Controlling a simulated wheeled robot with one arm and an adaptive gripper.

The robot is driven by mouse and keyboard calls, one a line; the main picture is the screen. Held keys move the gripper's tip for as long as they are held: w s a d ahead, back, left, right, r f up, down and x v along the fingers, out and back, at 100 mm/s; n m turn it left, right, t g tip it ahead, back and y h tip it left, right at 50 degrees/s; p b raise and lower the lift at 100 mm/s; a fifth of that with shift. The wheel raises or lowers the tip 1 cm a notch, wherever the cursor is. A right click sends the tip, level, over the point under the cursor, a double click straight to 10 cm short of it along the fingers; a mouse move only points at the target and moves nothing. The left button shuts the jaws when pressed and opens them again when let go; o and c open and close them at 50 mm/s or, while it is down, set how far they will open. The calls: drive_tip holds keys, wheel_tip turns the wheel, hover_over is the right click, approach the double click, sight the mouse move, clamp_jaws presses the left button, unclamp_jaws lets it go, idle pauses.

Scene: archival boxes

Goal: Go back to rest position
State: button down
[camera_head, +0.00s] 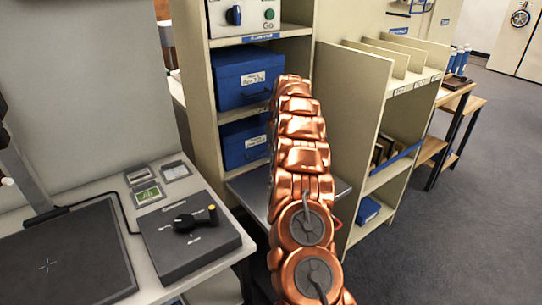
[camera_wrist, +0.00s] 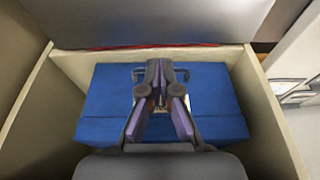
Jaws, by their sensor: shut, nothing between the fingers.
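My gripper (camera_wrist: 158,68) is shut and empty in the wrist view. It is in front of a blue box (camera_wrist: 215,110) with a metal handle and a pale label that my fingers partly cover. The box sits between the cream side walls of a shelf bay. I cannot tell whether the fingertips touch it. In the head view my copper arm rises through the middle, and the gripper cannot be made out at its far end. An upper blue box (camera_head: 232,75) and a lower blue box (camera_head: 240,146), both labelled, stand in the shelf unit left of the arm.
A control box (camera_head: 190,228) with a knob and a dark mat (camera_head: 65,262) lie on the left bench. A grey tabletop (camera_head: 250,195) is behind my arm. A divided cream shelf (camera_head: 350,90) stands close to the right. Open carpet (camera_head: 450,230) lies at the right.

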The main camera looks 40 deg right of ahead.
drive_tip(key=s+a+r+g+y, duration=0.1)
drive_tip(key=s+a+r, duration=0.3)
drive_tip(key=a, duration=0.5)
drive_tip(key=s+a+r+n+g, duration=0.1)
drive_tip(key=s+a+r, duration=0.2)
drive_tip(key=s+a, duration=0.55)
drive_tip(key=s+a+r+g+y, duration=0.1)
drive_tip(key=s+a+r, duration=0.2)
drive_tip(key=a, duration=0.8)
drive_tip(key=s+a+f+g+h, duration=0.1)
drive_tip(key=s+a, duration=0.2)
drive_tip(key=s, duration=0.8)
drive_tip(key=s+a+f+g, duration=0.1)
drive_tip(key=s+a+f, duration=0.15)
drive_tip(key=s, duration=0.85)
drive_tip(key=s+a+g+h, duration=0.1)
drive_tip(key=s+a, duration=0.2)
drive_tip(key=s, duration=0.8)
wheel_tip(320, 180, up, 22)
drive_tip(key=s+p, duration=0.1)
drive_tip(key=p, duration=2)
drive_tip(key=shift+s+a+m+t, duration=0.15)
drive_tip(key=shift+s+m+t, duration=0.05)
drive_tip(key=shift+m+t, duration=0.2)
drive_tip(key=shift+f, duration=0.15)
